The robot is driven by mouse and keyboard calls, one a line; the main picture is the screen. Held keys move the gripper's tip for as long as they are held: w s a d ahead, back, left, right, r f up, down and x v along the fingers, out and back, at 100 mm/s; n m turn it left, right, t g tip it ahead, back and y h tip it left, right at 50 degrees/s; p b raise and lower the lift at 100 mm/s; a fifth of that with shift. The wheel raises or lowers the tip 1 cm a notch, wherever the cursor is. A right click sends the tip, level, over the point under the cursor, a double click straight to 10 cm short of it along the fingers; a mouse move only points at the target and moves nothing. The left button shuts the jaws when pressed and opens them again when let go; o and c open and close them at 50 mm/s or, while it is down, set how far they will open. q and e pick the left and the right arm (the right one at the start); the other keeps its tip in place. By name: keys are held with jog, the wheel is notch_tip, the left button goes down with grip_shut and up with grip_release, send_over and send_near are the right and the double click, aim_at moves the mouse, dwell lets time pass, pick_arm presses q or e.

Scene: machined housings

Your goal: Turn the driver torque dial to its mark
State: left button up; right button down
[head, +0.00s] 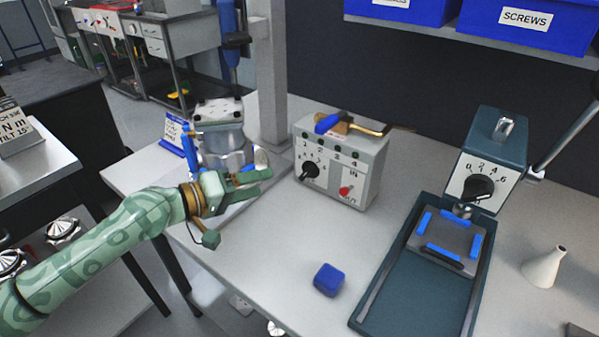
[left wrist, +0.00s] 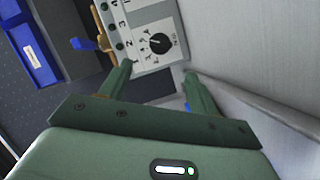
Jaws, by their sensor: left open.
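A light grey control box (head: 341,160) stands on the bench, with a black dial (head: 309,170) on the left of its front face and numbers around it. The dial's light pointer line is too small to read surely. My left gripper (head: 266,164) is open and empty, left of the box and apart from the dial. In the left wrist view the black dial (left wrist: 159,43) lies beyond the fingertips of my left gripper (left wrist: 160,72), between their lines. A blue driver (head: 229,35) hangs by the column. My right gripper is not in view.
A red button (head: 345,191) sits on the box, and a blue-handled brass tool (head: 345,124) lies on top. A metal housing (head: 222,140) stands behind my left gripper. A teal press (head: 490,160) with another dial is at right. A blue block (head: 329,280) lies on clear bench.

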aim_at(307, 172)
pick_arm(q)
jog(key=b+x, duration=0.1)
jog(key=x, duration=0.9)
jog(key=shift+w+d+f+b, duration=0.1)
jog(key=shift+w+d+b, duration=0.05)
jog(key=shift+b, duration=0.25)
jog(key=shift+w+d, duration=0.1)
jog(key=shift+d, duration=0.15)
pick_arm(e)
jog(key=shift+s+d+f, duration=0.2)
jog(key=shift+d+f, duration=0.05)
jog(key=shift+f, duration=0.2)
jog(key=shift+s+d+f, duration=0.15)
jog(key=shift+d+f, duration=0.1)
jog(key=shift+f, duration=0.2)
pick_arm(q)
jog(key=c, duration=1)
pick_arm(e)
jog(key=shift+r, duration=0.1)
